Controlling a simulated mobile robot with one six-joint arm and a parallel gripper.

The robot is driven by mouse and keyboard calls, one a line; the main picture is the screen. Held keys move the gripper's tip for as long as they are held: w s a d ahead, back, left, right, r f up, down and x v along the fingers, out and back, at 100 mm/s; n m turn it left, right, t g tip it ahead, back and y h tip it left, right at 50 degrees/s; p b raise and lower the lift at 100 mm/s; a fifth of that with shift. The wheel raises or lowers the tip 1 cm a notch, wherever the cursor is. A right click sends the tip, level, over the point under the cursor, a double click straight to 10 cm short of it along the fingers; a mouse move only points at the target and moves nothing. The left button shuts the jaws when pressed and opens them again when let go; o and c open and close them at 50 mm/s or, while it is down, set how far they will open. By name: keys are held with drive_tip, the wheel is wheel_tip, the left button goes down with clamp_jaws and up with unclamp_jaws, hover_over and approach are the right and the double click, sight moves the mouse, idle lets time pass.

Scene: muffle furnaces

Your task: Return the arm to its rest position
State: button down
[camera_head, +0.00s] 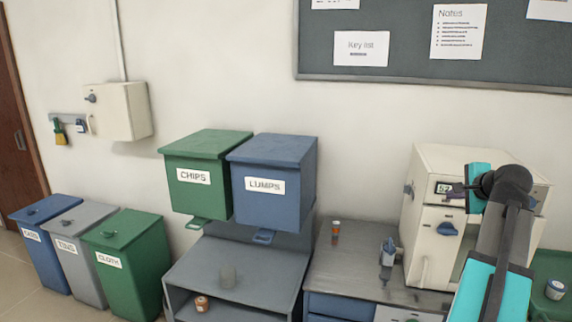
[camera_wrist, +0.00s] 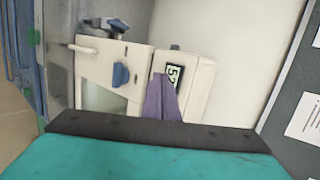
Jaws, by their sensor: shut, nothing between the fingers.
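My arm (camera_head: 490,255), teal and dark grey, rises at the right of the head view, in front of a cream muffle furnace (camera_head: 430,220). My gripper (camera_head: 455,191) has purple fingers close to the furnace's lit display in that view; whether they touch it I cannot tell. In the wrist view my gripper (camera_wrist: 160,85) shows its purple fingers together, empty, just beside the display (camera_wrist: 173,75). The furnace (camera_wrist: 200,90) appears turned sideways there, with its blue handle (camera_wrist: 121,75). The furnace's right part is hidden behind my arm in the head view.
A grey bench (camera_head: 345,265) holds a small orange-and-white container (camera_head: 335,231) and a holder (camera_head: 388,252). Green CHIPS (camera_head: 193,176) and blue LUMPS (camera_head: 265,186) bins stand above a grey shelf (camera_head: 270,272). Lidded bins line the left. A noticeboard (camera_head: 400,50) hangs behind.

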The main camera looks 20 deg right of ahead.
drive_tip(key=w+a+f+n+g+y, duration=0.1)
drive_tip(key=w+a+f+y, duration=0.1)
drive_tip(key=w+a+f, duration=0.5)
drive_tip(key=w+a+f+n+y+b, duration=0.1)
drive_tip(key=w+a+f, duration=0.25)
drive_tip(key=f, duration=0.55)
drive_tip(key=w+a+f+n+g+y, duration=0.1)
drive_tip(key=w+a+f+y, duration=0.1)
drive_tip(key=w+a+f, duration=0.5)
drive_tip(key=s+a+f+n+g+y+b, duration=0.1)
drive_tip(key=a+f+n+g+y, duration=0.1)
drive_tip(key=a+f, duration=0.95)
drive_tip(key=s+a+f+n+g+y, duration=0.1)
drive_tip(key=a+f+n+g, duration=0.1)
drive_tip(key=a+f, duration=0.95)
drive_tip(key=s+a+f+n+g, duration=0.3)
drive_tip(key=s+a+f, duration=0.45)
drive_tip(key=f, duration=0.25)
drive_tip(key=s+a+f+n+g, duration=0.2)
drive_tip(key=s+a+f, duration=0.4)
drive_tip(key=a+f, duration=0.4)
drive_tip(key=s+a+f+n+g+b, duration=0.1)
drive_tip(key=s+a+f+n+g, duration=0.25)
drive_tip(key=s+f, duration=0.65)
drive_tip(key=s+d+n+g+h, duration=0.1)
drive_tip(key=s+d+n+h, duration=0.1)
drive_tip(key=s+n, duration=0.7)
drive_tip(key=shift+s+d+h, duration=0.15)
drive_tip(key=shift+s+h, duration=0.25)
drive_tip(key=shift+s, duration=1.25)
